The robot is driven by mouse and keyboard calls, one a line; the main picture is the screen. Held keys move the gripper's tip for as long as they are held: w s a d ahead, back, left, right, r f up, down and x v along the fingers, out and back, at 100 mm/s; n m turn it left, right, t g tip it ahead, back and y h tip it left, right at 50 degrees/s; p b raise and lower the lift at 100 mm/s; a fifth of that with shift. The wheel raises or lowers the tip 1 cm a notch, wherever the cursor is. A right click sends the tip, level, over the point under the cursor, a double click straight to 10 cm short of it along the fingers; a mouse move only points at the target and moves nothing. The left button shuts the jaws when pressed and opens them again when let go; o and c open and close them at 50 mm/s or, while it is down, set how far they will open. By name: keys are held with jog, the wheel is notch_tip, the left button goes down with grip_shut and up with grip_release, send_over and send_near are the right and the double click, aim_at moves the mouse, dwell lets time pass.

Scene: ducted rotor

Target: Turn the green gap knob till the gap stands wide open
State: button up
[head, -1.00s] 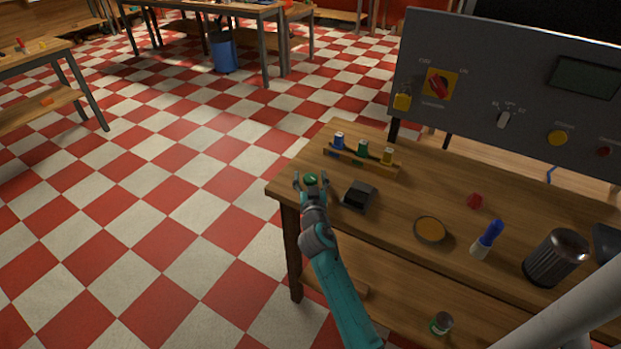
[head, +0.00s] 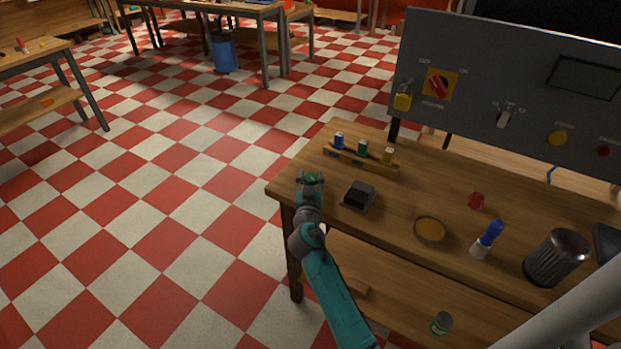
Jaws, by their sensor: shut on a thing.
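The green gap knob (head: 312,178) is at the left end of the wooden bench, near its corner. My gripper (head: 311,181) is over it with a finger on either side and is shut on it. The fingers and wrist hide most of the knob's lower part. No mark on the knob is clear enough to tell how far it is turned. The gap itself cannot be made out in this view.
A small black box (head: 359,195) stands just right of my gripper. A grey control panel (head: 470,85) rises at the back.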

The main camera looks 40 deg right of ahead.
jog(key=m+g+h, duration=0.2)
jog(key=m+g, duration=0.1)
jog(key=g, duration=0.1)
jog(key=m+g+h, duration=0.3)
jog(key=g, duration=0.1)
jog(key=shift+w+a+r+g, duration=0.1)
jog(key=shift+w+g, duration=0.05)
jog(key=shift+g, duration=0.15)
jog(key=shift+m+g+h, duration=0.3)
jog(key=shift+m+g, duration=2.1)
jog(key=shift+g, duration=1.3)
jog(key=o, duration=1.2)
jog(key=shift+c, duration=0.2)
jog(key=a, duration=0.4)
jog(key=w+a, duration=0.1)
jog(key=a, duration=0.6)
jog(key=shift+w+a, duration=0.35)
